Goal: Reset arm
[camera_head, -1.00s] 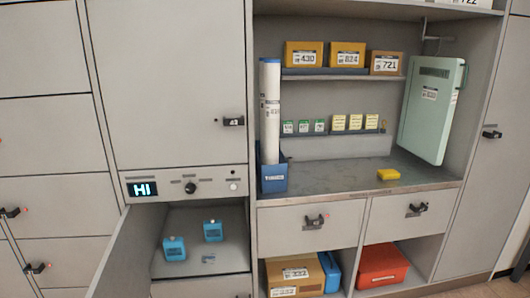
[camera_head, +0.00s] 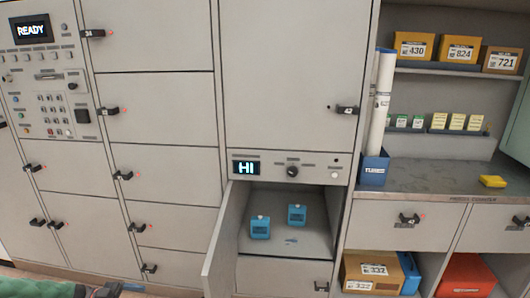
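Neither of my grippers can be made out in the head view. An open compartment (camera_head: 305,258) in the lower middle has its door (camera_head: 226,240) swung out to the left. Two small blue boxes with light tops stand inside it, a left one (camera_head: 260,228) and a right one (camera_head: 297,215). A panel above the compartment has a display (camera_head: 246,168) reading "HI" and a black knob (camera_head: 292,171). The large locker door (camera_head: 287,80) above is shut.
A control panel (camera_head: 45,90) with a "READY" display is at left. Shut lockers fill the middle left. At right, a counter (camera_head: 430,180) holds a yellow block (camera_head: 492,181) and a white tube (camera_head: 380,105) in a blue holder. A partly seen green item (camera_head: 40,289) is at bottom left.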

